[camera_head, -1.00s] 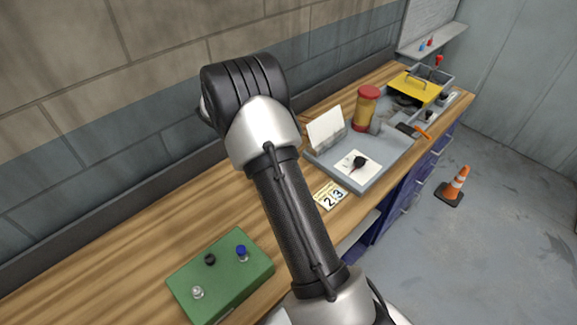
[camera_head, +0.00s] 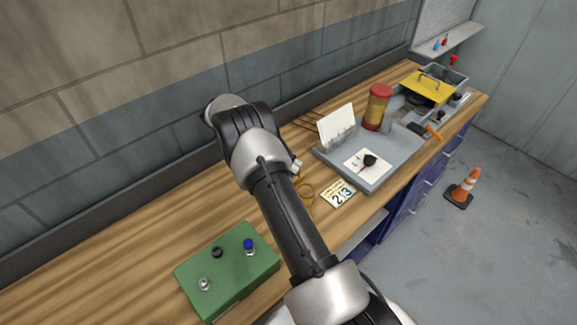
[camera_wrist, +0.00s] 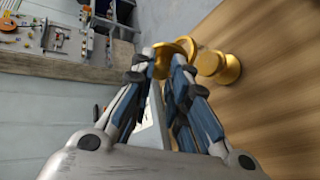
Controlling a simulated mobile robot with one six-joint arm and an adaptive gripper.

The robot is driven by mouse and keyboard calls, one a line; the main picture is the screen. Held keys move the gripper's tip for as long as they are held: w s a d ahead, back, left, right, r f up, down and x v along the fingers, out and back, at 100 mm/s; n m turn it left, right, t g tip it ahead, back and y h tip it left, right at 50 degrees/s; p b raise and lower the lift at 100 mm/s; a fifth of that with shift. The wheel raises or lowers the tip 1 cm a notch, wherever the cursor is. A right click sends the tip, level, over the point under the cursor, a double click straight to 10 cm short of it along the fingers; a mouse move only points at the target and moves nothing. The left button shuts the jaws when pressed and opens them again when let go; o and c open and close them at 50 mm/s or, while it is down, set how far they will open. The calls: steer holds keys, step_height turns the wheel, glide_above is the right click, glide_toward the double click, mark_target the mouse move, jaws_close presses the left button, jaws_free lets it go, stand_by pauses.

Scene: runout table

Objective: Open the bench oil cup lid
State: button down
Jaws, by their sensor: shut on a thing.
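The brass oil cup (camera_wrist: 229,69) shows in the wrist view beside the wooden bench top, as several round brass parts in a row. A brass disc, which looks like its lid (camera_wrist: 164,66), is between my fingertips. My gripper (camera_wrist: 163,60) is closed on this disc. Rounded brass parts lie just to the right of the fingertips. I cannot tell how far the lid is tilted from the cup. In the head view my own arm hides the gripper and the cup.
A green box with knobs (camera_head: 228,268) stands at the front of the bench. A grey tray (camera_head: 378,180) holds a card and a red-lidded jar (camera_head: 377,107). A number card (camera_head: 338,194) and an orange looped thing (camera_head: 306,196) lie near my arm. A cone (camera_head: 463,188) stands on the floor.

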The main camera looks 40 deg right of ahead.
steer(key=c, duration=1.5)
jaws_free()
